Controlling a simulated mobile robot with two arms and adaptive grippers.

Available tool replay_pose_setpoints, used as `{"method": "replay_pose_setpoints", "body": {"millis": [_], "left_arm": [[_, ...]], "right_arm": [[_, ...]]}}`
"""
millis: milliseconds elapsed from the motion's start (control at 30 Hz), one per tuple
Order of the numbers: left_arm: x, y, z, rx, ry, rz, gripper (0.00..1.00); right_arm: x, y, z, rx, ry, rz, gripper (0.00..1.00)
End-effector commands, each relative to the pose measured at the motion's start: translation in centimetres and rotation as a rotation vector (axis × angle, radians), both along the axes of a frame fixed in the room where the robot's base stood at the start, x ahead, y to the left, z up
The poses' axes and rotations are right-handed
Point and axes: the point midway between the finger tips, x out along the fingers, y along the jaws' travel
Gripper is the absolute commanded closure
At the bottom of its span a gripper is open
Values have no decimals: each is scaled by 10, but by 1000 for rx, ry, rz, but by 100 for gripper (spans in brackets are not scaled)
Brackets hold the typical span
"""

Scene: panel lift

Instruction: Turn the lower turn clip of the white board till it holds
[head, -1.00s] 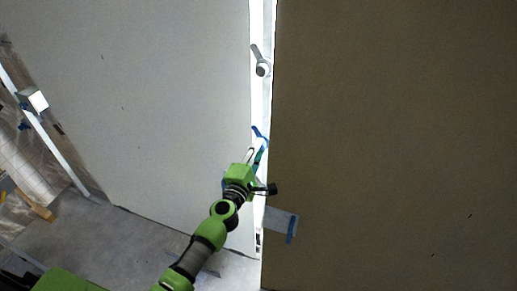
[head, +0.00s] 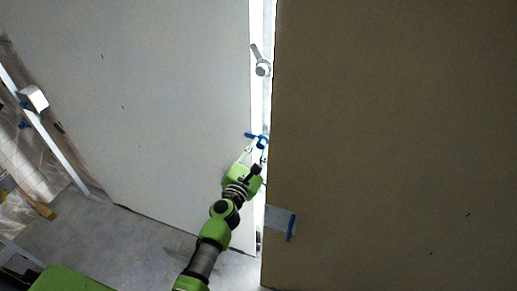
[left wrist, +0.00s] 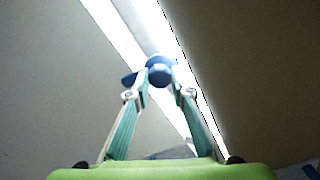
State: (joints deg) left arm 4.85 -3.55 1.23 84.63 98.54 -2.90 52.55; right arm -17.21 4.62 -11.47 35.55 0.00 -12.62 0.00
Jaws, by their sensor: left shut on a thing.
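The white board (head: 170,110) stands upright on the left. The lower turn clip (head: 249,134) is blue and sits on the bright strip at the board's right edge. Its tab points left, nearly level, and its end overlaps the board's edge in the head view. My left gripper (head: 256,148) reaches up from below and is shut on the clip. In the left wrist view the clip's round blue knob (left wrist: 160,75) is between the fingertips, its tab showing to the left. My right gripper is not in view.
A grey upper clip (head: 262,68) sits higher on the strip, its tab tilted up and left. A brown panel (head: 400,140) fills the right side. A pale piece with blue tape (head: 280,219) is at its lower left edge.

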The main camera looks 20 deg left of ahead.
Motion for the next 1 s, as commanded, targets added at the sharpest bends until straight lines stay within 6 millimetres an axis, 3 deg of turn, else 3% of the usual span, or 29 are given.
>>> {"method": "replay_pose_setpoints", "body": {"millis": [300, 833, 867, 900, 1000], "left_arm": [[0, 0, -2, -120, 7, 0, 100], [-1, 0, -2, -144, 8, 0, 100], [-1, 0, -2, -144, 8, 0, 76], [-1, 0, -2, -144, 8, 0, 66], [0, -1, -2, -143, 8, -1, 62]], "right_arm": [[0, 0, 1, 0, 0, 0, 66], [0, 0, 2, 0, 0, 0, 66], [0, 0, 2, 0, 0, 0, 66], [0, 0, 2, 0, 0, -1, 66], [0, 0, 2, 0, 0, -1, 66]]}}
